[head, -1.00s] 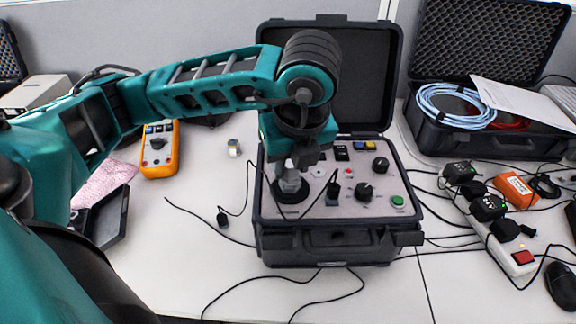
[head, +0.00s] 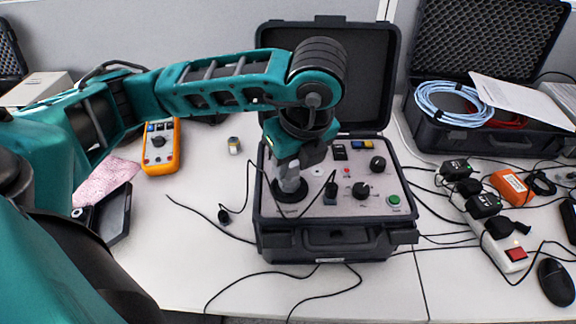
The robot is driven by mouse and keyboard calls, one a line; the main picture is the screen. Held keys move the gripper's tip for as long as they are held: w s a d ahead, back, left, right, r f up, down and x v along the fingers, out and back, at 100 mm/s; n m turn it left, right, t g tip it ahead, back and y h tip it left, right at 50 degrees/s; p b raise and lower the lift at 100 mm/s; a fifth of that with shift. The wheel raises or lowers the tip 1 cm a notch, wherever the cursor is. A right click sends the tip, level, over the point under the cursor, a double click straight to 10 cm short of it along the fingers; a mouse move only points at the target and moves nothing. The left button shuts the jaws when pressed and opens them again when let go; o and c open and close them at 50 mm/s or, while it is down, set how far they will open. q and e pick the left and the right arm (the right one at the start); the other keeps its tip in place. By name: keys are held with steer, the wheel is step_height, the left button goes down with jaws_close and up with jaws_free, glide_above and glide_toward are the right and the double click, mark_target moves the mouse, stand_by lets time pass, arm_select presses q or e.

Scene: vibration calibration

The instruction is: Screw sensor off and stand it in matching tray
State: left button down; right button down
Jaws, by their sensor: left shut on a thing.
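My left gripper (head: 290,168) points down over the left side of the calibrator panel in the head view. It is shut on the grey metal sensor (head: 291,182), which stands upright on the round black mount (head: 289,194). The gripper hides the sensor's upper part. The calibrator (head: 335,205) is an open black case with a light panel, knobs and a green button. A dark tray (head: 113,216) lies at the left, partly covered by my arm; I cannot tell whether it is the matching one. My right gripper is not in view.
A thin black cable (head: 224,215) runs over the table. A power strip (head: 497,238) with adapters is at the right. The table's front middle is mostly clear.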

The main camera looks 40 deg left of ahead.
arm_select(q)
steer(key=shift+s, duration=0.1)
stand_by(0.3)
steer(key=c, duration=0.6)
jaws_free()
steer(key=shift+m+t+h+b, duration=0.3)
steer(key=shift+m+t+b, duration=0.2)
steer(key=shift+m+b, duration=1.25)
steer(key=shift+a+m+t+h+b, duration=0.1)
steer(key=shift+m+t+h+b, duration=0.25)
steer(key=shift+m+b, duration=1.15)
steer(key=shift+m+h+b, duration=0.45)
steer(key=shift+m+b, duration=0.75)
steer(key=shift+m, duration=0.65)
steer(key=shift+m+h+b, duration=0.5)
steer(key=shift+m+b, duration=0.6)
steer(key=shift+m, duration=0.7)
